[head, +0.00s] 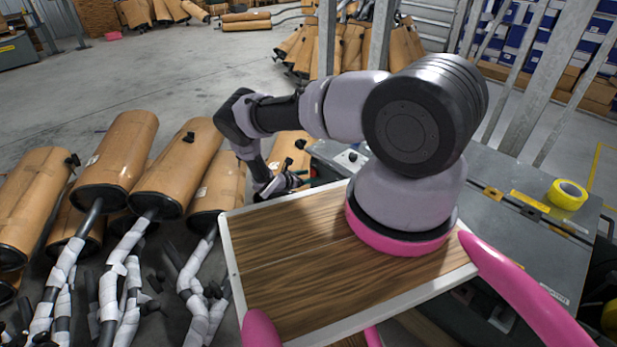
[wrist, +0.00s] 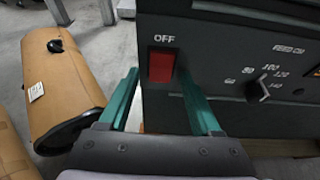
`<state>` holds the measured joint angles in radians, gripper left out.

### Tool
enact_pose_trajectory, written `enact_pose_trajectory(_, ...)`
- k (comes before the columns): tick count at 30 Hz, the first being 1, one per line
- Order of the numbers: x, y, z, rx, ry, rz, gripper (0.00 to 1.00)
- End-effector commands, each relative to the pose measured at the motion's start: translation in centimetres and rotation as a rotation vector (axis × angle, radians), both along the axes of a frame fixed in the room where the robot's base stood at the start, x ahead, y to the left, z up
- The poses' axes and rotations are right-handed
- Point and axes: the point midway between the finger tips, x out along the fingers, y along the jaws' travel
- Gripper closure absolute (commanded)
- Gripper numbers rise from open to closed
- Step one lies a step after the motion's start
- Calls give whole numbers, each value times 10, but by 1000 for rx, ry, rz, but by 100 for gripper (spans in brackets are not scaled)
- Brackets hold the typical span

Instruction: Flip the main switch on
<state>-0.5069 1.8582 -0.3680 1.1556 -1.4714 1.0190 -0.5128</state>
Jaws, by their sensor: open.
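The main switch (wrist: 161,66) is a red rectangular rocker on a dark panel (wrist: 225,55), under the label "OFF", in the wrist view. Its rocker tilt is too small to tell. My gripper (wrist: 159,76) is open, with one teal finger to the left of the switch and one to the lower right. Nothing is between the fingers except the view of the switch, and I cannot tell whether they touch the panel. In the head view my gripper (head: 284,183) is small and dark beside the grey machine (head: 350,157); the switch cannot be made out there.
A rotary knob (wrist: 257,90) with a number scale sits right of the switch. A brown muffler (wrist: 62,85) is close on the left. Several mufflers (head: 120,150) fill the floor at left. Yellow tape (head: 567,194) lies on the grey bench. Open floor lies behind.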

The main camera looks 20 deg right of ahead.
Motion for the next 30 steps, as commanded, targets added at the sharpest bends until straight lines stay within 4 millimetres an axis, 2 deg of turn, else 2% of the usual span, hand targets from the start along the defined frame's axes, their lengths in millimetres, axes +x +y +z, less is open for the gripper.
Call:
enact_pose_trajectory(5, 0, 0, 0, 0, 0, 0, 35)
enact_pose_trajectory(6, 0, 0, 0, 0, 0, 0, 39)
enact_pose_trajectory(11, 0, 0, 0, 0, 0, 0, 100)
enact_pose_trajectory(17, 0, 0, -1, -14, -6, 1, 100)
enact_pose_trajectory(30, 1, -1, -7, -230, -96, 3, 100)
